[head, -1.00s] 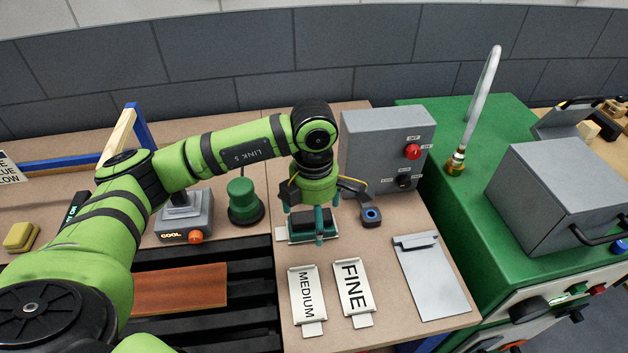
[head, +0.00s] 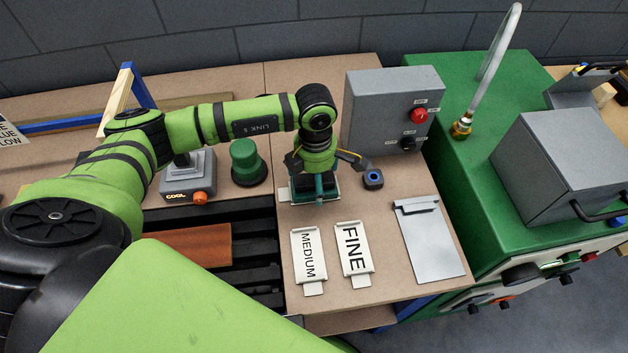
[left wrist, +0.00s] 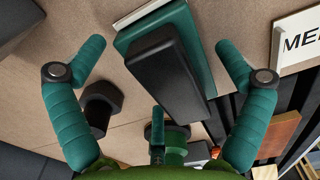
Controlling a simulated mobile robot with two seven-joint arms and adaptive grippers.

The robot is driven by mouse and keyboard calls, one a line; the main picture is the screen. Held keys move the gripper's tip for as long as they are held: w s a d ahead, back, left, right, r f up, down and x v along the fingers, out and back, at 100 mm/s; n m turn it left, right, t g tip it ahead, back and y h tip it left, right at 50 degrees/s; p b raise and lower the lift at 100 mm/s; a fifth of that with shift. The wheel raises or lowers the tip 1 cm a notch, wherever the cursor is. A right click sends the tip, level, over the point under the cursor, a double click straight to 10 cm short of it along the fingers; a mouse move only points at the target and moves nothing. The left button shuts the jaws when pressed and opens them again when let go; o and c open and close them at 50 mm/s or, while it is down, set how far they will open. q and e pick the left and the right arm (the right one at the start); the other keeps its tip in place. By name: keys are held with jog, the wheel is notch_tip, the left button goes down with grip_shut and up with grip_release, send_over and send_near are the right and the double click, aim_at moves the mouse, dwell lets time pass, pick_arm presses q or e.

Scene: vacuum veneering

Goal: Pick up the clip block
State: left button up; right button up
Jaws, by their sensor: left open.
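The block that I take to be the clip block (head: 301,190) has a black top on a teal base. It sits on the bench just below my left gripper (head: 319,188), with a white edge showing under it. In the left wrist view the block (left wrist: 166,72) lies between the two teal fingers of my left gripper (left wrist: 160,65). Those fingers are spread apart, with a gap on each side of the block. In the head view the gripper hides much of the block. My right gripper is not in view.
White MEDIUM (head: 309,257) and FINE (head: 354,252) holders lie in front of the block. A dark blue-ringed piece (head: 373,179) is close at right. A grey control box (head: 387,108) stands behind. A grey plate (head: 430,243) lies further right.

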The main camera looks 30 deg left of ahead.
pick_arm(q)
jog(key=c, duration=1.1)
jog(key=shift+r, duration=0.1)
jog(key=shift+c, duration=0.3)
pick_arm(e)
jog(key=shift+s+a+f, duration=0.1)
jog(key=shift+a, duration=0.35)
